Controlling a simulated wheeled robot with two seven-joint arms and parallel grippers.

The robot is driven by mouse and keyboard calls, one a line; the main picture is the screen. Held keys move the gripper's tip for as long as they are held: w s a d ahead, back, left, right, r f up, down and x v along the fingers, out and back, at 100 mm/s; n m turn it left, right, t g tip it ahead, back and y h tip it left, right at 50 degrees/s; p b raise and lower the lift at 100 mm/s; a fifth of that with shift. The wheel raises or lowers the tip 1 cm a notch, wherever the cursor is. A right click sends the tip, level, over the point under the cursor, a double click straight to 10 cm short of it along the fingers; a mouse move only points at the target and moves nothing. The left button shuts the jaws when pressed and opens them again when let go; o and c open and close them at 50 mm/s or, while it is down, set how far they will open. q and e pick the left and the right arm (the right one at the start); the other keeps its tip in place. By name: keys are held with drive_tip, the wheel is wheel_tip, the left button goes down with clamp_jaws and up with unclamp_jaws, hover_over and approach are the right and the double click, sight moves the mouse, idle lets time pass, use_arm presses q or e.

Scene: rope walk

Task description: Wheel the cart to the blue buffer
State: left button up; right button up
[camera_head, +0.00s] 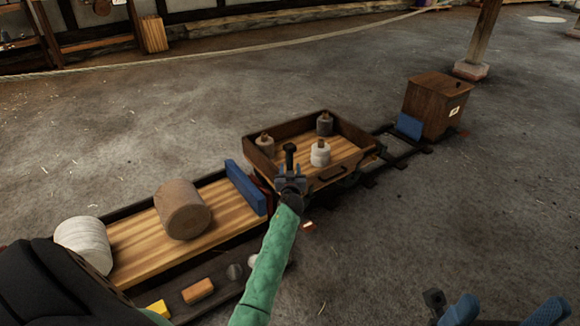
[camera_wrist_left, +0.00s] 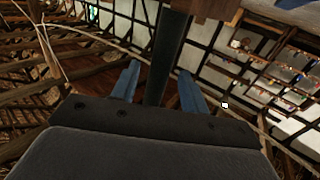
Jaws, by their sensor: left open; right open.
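The cart (camera_head: 349,168) is a wooden tray on the rails with three small weights in it. A dark upright post with a knob (camera_head: 290,152) stands at its near left corner. My left gripper (camera_head: 291,181) is at this post. In the left wrist view its blue fingers (camera_wrist_left: 158,88) are open, one on each side of the dark post (camera_wrist_left: 168,50), with gaps. One blue buffer (camera_head: 409,125) stands on the rails in front of a wooden box. A blue bar (camera_head: 245,187) stands at the left, close to the cart. My right gripper (camera_head: 505,312) is open and empty at the bottom right.
The rails (camera_head: 392,149) run from the cart to the wooden box (camera_head: 437,105), with a clear stretch between. A wooden bench (camera_head: 135,240) at the left bears a brown drum (camera_head: 182,209) and a white roll (camera_head: 84,244). A post (camera_head: 484,35) stands behind. The floor at right is open.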

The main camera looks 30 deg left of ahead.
sight(290, 166)
use_arm(q)
drive_tip(key=shift+x, duration=1.6)
clamp_jaws()
